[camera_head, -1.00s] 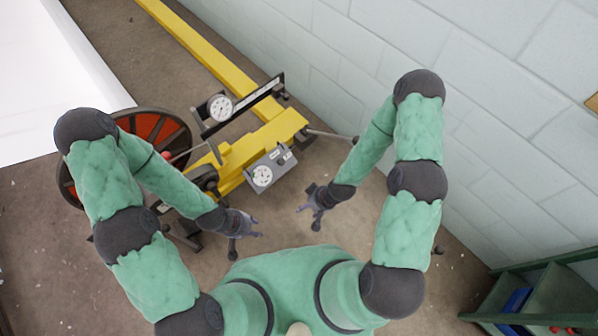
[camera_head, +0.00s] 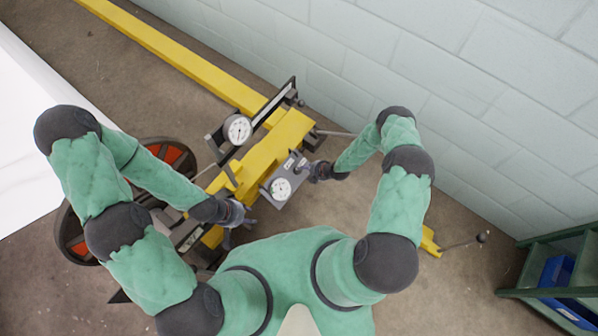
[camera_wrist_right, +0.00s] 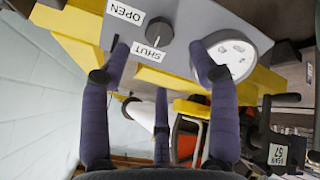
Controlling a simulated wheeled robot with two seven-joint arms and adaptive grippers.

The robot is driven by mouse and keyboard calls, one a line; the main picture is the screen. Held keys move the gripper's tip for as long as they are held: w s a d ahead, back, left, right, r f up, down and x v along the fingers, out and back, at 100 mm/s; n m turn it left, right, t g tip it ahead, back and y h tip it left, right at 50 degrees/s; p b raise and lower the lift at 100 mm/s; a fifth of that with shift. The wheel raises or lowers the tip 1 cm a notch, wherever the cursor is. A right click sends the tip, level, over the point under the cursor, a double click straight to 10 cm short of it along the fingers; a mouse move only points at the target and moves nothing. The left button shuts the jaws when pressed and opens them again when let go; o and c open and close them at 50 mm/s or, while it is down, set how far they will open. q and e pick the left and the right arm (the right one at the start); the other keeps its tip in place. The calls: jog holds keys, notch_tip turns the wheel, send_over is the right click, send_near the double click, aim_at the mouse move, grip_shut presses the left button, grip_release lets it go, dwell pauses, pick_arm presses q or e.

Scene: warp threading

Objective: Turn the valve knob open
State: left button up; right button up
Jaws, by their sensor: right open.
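A dark round valve knob (camera_wrist_right: 159,31) sits on a grey panel (camera_wrist_right: 190,12) in the right wrist view. A label reading OPEN (camera_wrist_right: 126,12) is at its upper left and one reading SHUT (camera_wrist_right: 150,52) is just below it.
A white dial gauge (camera_head: 280,189) is on the same panel. Another gauge (camera_head: 238,130) is on the yellow-framed machine (camera_head: 262,152). A red and black wheel (camera_head: 165,155) is behind my left arm. A block wall (camera_head: 450,70) runs along the right. A green shelf (camera_head: 565,275) stands lower right.

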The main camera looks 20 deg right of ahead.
aim_at(299, 172)
jog(key=b+x, duration=0.3)
jog(key=x, duration=0.5)
jog(key=shift+f, duration=0.1)
jog(key=c, duration=1.1)
